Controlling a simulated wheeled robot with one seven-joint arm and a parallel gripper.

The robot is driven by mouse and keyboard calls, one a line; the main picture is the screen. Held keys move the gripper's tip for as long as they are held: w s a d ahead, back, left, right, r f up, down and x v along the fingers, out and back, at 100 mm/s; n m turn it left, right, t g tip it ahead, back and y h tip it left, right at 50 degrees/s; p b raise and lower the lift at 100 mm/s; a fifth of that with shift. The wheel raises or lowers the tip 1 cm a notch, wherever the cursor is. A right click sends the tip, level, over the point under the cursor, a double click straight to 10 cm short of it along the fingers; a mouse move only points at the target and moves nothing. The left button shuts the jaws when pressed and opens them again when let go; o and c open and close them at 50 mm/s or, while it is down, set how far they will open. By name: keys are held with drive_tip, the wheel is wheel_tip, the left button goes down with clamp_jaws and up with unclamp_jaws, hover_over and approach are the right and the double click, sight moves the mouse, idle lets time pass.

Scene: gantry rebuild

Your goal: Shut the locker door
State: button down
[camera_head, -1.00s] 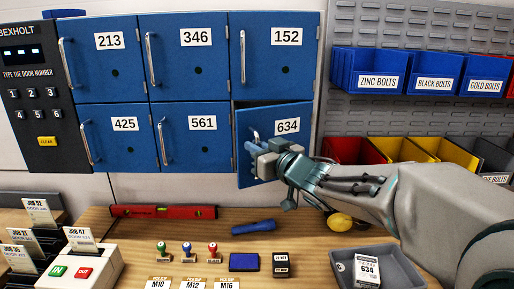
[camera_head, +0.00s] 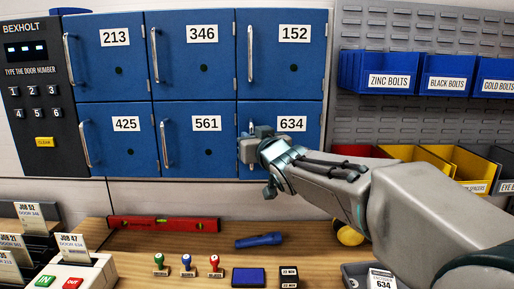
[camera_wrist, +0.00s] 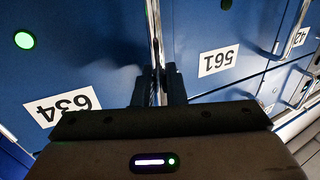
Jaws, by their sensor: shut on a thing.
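The locker door numbered 634 (camera_head: 308,142) is blue, at the bottom right of the locker bank. It now looks flush, or nearly flush, with the doors around it. My gripper (camera_head: 250,142) is at the door's left side, shut on its upright metal handle (camera_wrist: 154,35). In the wrist view, where the numbers appear upside down, the fingers (camera_wrist: 158,88) close around the handle, with door 634 (camera_wrist: 85,55) to the left and a green light on it. My gripper and arm hide the lower middle of the door in the head view.
Door 561 (camera_head: 206,155) is beside it on the left and door 152 (camera_head: 295,70) above; both look shut. Blue bolt bins (camera_head: 390,70) hang on the right. A red level (camera_head: 163,223), a blue torch (camera_head: 259,240) and several stamps lie on the bench below.

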drive_tip(key=shift+w+r, duration=0.25)
drive_tip(key=shift+w, duration=0.1)
drive_tip(key=shift+a, duration=0.1)
drive_tip(key=c, duration=1.6)
unclamp_jaws()
drive_tip(key=shift+w, duration=0.2)
drive_tip(key=shift+c, duration=0.2)
drive_tip(key=shift+f, duration=0.15)
drive_tip(key=shift+s+f, duration=0.1)
drive_tip(key=shift+s, duration=0.15)
drive_tip(key=b+v, duration=0.2)
drive_tip(key=v, duration=1.1)
drive_tip(key=shift+s, duration=0.15)
